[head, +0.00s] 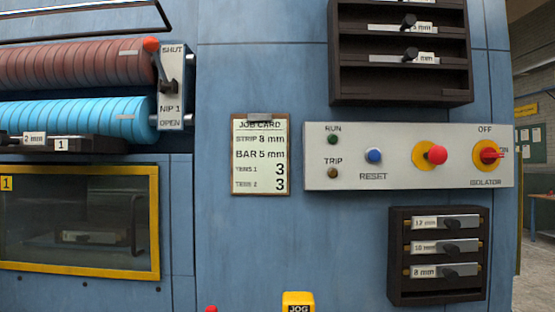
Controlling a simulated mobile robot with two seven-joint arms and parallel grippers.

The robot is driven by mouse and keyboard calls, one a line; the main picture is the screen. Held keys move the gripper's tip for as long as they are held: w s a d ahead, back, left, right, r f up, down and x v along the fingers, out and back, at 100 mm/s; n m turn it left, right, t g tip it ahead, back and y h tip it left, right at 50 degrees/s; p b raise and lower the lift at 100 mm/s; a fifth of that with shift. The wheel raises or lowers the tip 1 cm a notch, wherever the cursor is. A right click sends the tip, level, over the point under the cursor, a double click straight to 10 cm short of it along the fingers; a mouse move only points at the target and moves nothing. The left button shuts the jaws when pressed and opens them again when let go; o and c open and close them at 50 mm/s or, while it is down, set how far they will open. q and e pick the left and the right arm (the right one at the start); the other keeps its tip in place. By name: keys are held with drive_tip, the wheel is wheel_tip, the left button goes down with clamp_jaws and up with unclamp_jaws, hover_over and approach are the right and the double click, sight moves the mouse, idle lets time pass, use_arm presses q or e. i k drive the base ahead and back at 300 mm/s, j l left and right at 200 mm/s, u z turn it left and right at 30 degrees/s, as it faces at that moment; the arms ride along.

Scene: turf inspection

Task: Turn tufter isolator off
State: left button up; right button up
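The isolator (488,154) is a red rotary handle on a yellow disc at the right end of a pale grey control panel (400,185). OFF is printed above it, ON to its right and ISOLATOR below. The red handle lies roughly level, towards the ON mark, and partly overlaps that label. Neither of my grippers is in view, and nothing touches the handle.
The panel also carries a red mushroom button (437,154), blue RESET button (373,155), and RUN (333,138) and TRIP (333,173) lamps. Dark racks sit above (400,90) and below (398,285). A job card (260,155) hangs left. The panel front is clear.

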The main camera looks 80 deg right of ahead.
sight(488, 155)
drive_tip(key=z, duration=1.8)
drive_tip(key=k+z, duration=0.1)
drive_tip(key=z, duration=1.3)
drive_tip(key=k, duration=0.05)
